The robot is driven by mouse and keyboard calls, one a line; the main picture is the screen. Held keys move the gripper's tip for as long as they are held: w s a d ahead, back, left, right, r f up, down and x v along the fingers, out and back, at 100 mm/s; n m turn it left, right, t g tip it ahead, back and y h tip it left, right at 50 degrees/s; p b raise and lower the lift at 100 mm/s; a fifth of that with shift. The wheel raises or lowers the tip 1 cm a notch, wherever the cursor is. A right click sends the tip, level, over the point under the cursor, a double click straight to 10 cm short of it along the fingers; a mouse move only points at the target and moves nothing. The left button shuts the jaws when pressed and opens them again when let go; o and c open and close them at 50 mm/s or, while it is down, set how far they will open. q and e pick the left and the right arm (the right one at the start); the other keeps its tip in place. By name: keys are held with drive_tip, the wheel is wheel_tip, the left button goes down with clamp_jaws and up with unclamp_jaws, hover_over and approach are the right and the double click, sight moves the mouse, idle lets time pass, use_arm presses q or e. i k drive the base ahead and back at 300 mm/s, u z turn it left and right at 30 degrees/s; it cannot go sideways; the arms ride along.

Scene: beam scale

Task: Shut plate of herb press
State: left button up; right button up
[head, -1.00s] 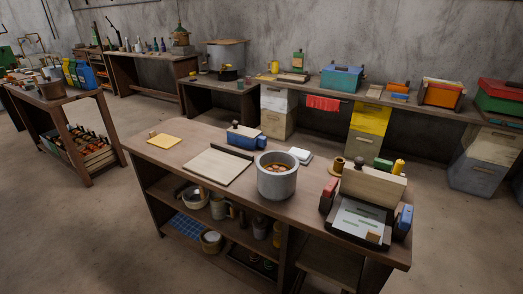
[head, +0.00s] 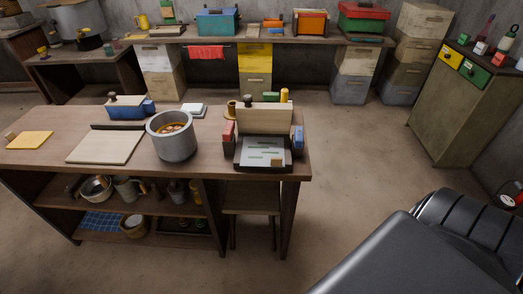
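The herb press (head: 229,154) stands at the right end of the workbench. Its wooden plate (head: 264,117) is raised upright at the back, so the press is open. A pale sheet (head: 262,152) with green bits lies on the press bed. A red block sits on the left side of the press and a blue block on its right side. Neither of my grippers shows in the head view. A large black part, apparently my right arm, fills the lower right corner, well apart from the press.
A grey pot (head: 173,145) stands just left of the press on the workbench (head: 210,180). A wooden board (head: 105,147) and a blue tool (head: 130,107) are further left. Small spools and a yellow bottle stand behind the plate.

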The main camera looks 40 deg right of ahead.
sight(252, 118)
drive_tip(key=k, duration=1.35)
drive_tip(key=z, duration=0.7)
drive_tip(key=i, duration=1.95)
drive_tip(key=u, duration=0.7)
